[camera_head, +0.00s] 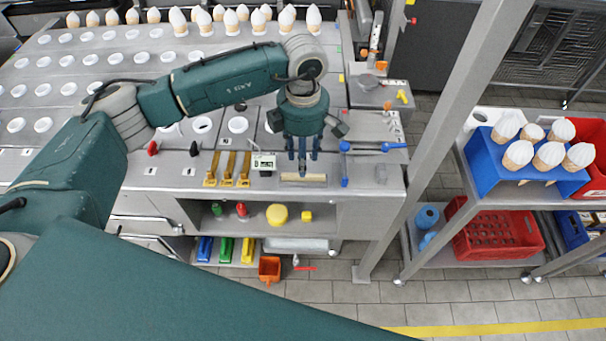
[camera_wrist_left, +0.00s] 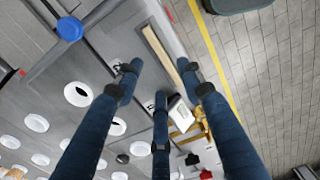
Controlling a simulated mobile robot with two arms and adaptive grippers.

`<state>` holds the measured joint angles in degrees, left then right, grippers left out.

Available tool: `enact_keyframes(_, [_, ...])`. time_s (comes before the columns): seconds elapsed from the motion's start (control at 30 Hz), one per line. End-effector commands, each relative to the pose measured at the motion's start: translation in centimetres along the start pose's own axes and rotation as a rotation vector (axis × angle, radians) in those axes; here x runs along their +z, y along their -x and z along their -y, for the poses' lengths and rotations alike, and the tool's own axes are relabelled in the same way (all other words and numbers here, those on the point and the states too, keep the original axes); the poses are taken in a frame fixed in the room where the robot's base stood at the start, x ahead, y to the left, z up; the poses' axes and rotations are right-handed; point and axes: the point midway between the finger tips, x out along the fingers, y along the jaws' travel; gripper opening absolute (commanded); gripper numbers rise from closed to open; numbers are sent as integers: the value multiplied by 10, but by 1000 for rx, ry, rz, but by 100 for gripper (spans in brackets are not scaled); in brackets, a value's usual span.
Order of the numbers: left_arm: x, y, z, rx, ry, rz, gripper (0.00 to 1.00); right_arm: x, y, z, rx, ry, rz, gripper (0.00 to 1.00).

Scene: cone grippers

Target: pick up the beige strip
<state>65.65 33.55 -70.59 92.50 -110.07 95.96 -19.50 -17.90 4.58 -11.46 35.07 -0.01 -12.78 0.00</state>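The beige strip (camera_head: 304,178) lies flat along the front edge of the grey worktop in the head view. In the left wrist view the strip (camera_wrist_left: 162,52) runs slantwise just beyond my fingertips. My left gripper (camera_head: 302,158) points down over the worktop, right behind the strip in the head view. In the left wrist view its blue fingers (camera_wrist_left: 160,76) are spread apart with nothing between them. I cannot tell the exact height of the fingertips above the strip. My right gripper is not in view.
A small white device (camera_head: 263,162) and several yellow brass parts (camera_head: 228,168) stand left of the strip. Blue handled tools (camera_head: 374,148) lie to its right. White cones stand in rows at the back. A steel post (camera_head: 447,120) rises right of the worktop.

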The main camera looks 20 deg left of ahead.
Motion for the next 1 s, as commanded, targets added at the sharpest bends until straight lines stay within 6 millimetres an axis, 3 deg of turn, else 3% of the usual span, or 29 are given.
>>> enact_keyframes(0.27, [6, -34, 6, -5, 0, 0, 39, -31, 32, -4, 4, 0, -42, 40])
enact_keyframes(0.4, [6, -48, 5, -3, 0, 2, 39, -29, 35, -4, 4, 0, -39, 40])
enact_keyframes(0.63, [6, -50, 5, -1, -1, 2, 39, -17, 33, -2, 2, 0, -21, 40])
enact_keyframes(0.83, [6, -50, 5, -1, 0, 3, 0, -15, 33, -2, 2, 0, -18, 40])
enact_keyframes(1.0, [6, -50, 5, -1, 0, 3, 0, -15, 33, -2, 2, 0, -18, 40])
